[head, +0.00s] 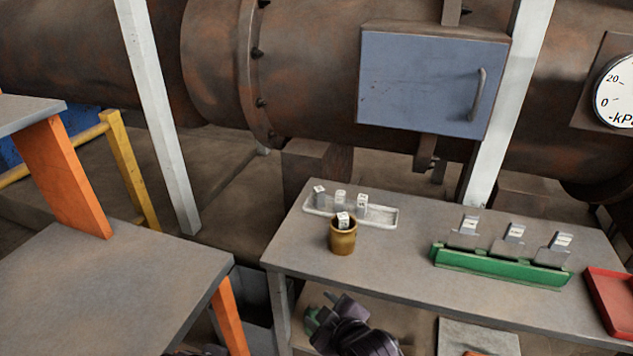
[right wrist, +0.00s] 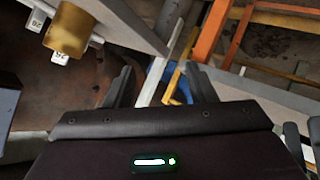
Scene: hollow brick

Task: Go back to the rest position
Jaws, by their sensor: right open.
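My right gripper (head: 322,308) is low in the head view, in front of the table's near edge and below the brown pot. In the right wrist view its two dark fingers (right wrist: 160,88) stand wide apart with nothing between them. My left gripper is in neither view.
The grey table (head: 400,250) bears a brown pot (head: 342,241) with a labelled block in it, a pale tray (head: 380,218) with 3 labelled blocks, a green rack (head: 500,266) holding 3 labelled plates, and a red tray (head: 612,300). A grey platform (head: 120,285) with orange legs stands at left.

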